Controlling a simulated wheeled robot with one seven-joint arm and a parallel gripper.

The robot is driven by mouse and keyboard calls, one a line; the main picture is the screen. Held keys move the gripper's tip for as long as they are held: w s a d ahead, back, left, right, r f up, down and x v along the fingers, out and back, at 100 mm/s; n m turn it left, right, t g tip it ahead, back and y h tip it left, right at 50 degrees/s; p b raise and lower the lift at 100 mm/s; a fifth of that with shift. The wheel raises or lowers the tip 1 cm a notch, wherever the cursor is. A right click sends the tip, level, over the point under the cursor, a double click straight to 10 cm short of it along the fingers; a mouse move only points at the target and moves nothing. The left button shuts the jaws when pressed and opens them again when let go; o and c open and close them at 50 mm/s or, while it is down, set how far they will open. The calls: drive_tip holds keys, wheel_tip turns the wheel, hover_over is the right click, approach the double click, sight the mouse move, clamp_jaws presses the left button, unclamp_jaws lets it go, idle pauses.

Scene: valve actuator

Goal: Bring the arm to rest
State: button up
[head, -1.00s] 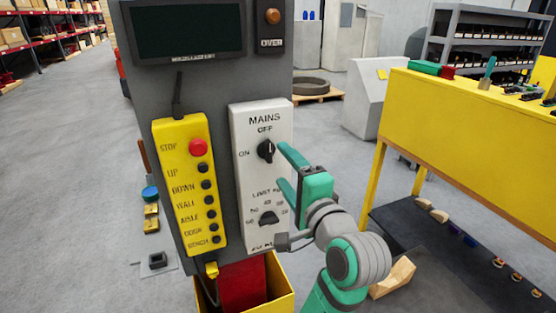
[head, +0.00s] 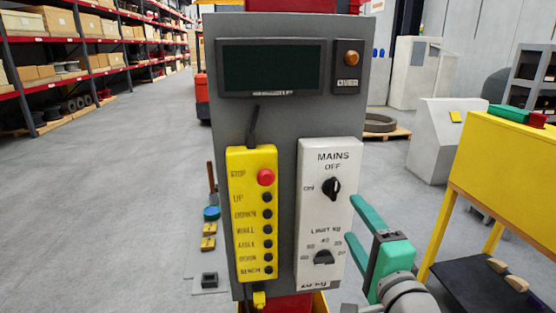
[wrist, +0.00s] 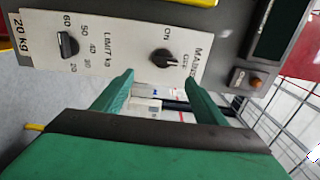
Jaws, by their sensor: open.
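My gripper (head: 357,228) is green, open and empty. In the head view it is at the lower right, beside the right edge of the white switch panel (head: 310,240). The panel carries a black MAINS knob (head: 331,188) and a black LIMIT KG knob (head: 323,257). In the wrist view both fingers (wrist: 157,90) are spread apart with nothing between them. The MAINS knob (wrist: 168,58) and the limit knob (wrist: 68,44) show beyond the fingertips, apart from them. Most of my arm is below the head view's edge.
The grey control post holds a dark screen (head: 270,67), an orange lamp (head: 351,58) and a yellow pendant (head: 253,215) with a red stop button. A yellow bench (head: 510,170) stands at right. Open grey floor (head: 120,190) lies to the left.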

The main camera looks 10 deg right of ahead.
drive_tip(key=a+f+n+g+h, duration=0.1)
drive_tip(key=a+f+n+h, duration=0.15)
drive_tip(key=f, duration=1.55)
drive_tip(key=s+a+f+n+g, duration=0.1)
drive_tip(key=s+a+f+n, duration=0.2)
drive_tip(key=f, duration=0.4)
drive_tip(key=s+a+f+n, duration=0.1)
drive_tip(key=s+a+f, duration=0.25)
drive_tip(key=f, duration=0.35)
drive_tip(key=s+a+f+n, duration=0.2)
drive_tip(key=s+a+n, duration=0.1)
drive_tip(key=s, duration=0.6)
drive_tip(key=s+a+f+n+y, duration=0.1)
drive_tip(key=s+a+f+n, duration=0.2)
drive_tip(key=s, duration=0.6)
drive_tip(key=s+a+f+n+y, duration=0.1)
drive_tip(key=s+a+n, duration=0.4)
drive_tip(key=s, duration=0.5)
drive_tip(key=shift+a+f+g, duration=0.3)
drive_tip(key=shift+a+f, duration=0.35)
drive_tip(key=shift+f, duration=0.15)
drive_tip(key=shift+s, duration=0.2)
